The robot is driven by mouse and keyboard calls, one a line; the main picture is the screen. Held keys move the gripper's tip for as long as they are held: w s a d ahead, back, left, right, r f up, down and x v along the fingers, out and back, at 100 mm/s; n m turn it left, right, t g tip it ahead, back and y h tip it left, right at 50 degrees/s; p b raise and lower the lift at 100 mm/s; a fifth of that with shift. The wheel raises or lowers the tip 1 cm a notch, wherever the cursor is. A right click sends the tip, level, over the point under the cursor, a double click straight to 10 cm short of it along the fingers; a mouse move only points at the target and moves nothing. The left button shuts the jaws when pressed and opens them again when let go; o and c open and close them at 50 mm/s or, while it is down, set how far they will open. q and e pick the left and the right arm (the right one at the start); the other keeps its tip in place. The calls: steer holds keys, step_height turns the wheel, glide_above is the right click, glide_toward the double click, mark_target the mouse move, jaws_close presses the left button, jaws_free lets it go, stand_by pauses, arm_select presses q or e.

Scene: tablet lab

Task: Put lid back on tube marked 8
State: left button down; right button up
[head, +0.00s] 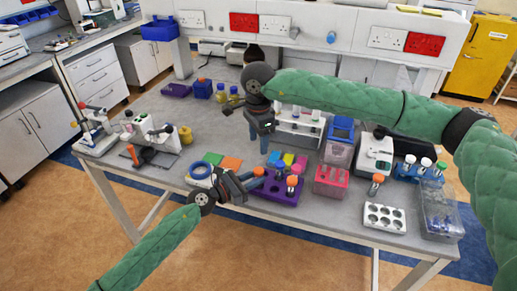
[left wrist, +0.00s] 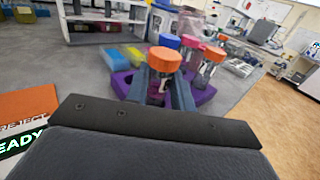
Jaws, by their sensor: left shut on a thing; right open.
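My left gripper (head: 256,178) is shut around an orange-capped tube (left wrist: 164,68) at the purple rack (head: 262,188). The left wrist view shows grey fingers on both sides of this tube, just below its orange cap. The purple rack (left wrist: 207,94) also holds a tube with an orange-red cap (left wrist: 212,54), and pink and blue-purple caps show behind. My right gripper (head: 264,142) is open and empty, pointing down above the table behind the rack. No number 8 is readable on any tube, and I cannot tell which tube lacks a lid.
A white rack (head: 384,218) with holes stands at the front right, an orange-capped tube (head: 376,184) behind it. Further right are a blue tube rack (head: 420,173) and a clear box (head: 440,215). A pink box (head: 331,181) stands right of the purple rack. Coloured mats (head: 231,163) lie left.

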steer(key=shift+r, duration=0.3)
arm_select(q)
steer(key=c, duration=1.1)
jaws_free()
steer(key=b+v, duration=0.1)
steer(key=v, duration=0.1)
steer(key=b+v, duration=0.1)
steer(key=v, duration=0.1)
steer(key=b+v, duration=0.1)
steer(key=v, duration=0.1)
steer(key=shift+f, duration=0.25)
steer(key=shift+b+v, duration=0.3)
steer(key=shift+v, duration=0.6)
arm_select(e)
steer(key=shift+f, duration=1.85)
arm_select(q)
steer(key=shift+r, duration=0.2)
